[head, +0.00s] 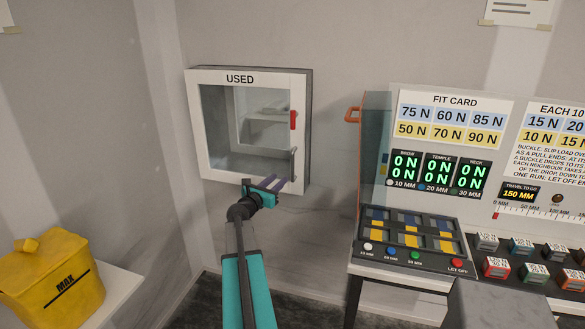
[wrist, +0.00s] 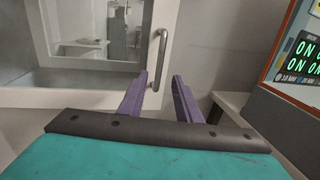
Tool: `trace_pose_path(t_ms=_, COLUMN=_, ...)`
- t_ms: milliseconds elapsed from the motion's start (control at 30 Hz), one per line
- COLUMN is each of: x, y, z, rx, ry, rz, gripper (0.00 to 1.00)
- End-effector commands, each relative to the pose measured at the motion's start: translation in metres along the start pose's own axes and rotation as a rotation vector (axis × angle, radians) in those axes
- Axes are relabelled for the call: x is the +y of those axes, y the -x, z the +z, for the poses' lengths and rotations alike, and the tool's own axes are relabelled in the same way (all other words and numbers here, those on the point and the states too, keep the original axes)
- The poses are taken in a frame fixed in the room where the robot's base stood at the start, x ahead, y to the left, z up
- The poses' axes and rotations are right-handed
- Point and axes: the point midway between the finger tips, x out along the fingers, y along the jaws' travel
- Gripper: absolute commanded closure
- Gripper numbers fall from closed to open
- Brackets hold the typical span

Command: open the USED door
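The white wall cabinet marked USED (head: 240,78) has a glazed door (head: 230,176), which looks shut. A grey upright bar handle (head: 294,163) is on the door's lower right side, below a red catch (head: 293,120). The handle (wrist: 161,58) also shows upright in the wrist view, beyond my fingertips and lined up with the gap between them. My gripper (head: 277,183) is just below and left of the handle in the head view. In the wrist view my gripper's purple fingers (wrist: 160,75) are apart with nothing between them. I cannot tell the exact distance to the handle.
A bench with a FIT CARD board (head: 455,100) and a button panel (head: 408,240) stands to the right. A yellow MAX bin (head: 50,280) sits at lower left. The wall between cabinet and bench is clear.

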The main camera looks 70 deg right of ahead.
Motion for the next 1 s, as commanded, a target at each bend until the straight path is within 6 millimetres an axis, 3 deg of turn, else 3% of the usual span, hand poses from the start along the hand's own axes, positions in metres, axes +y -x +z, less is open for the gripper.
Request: trace_pose_path(t_ms=1000, x=0.001, y=-0.102, z=0.001, rx=0.001, ry=-0.001, rz=0.001, gripper=0.69)
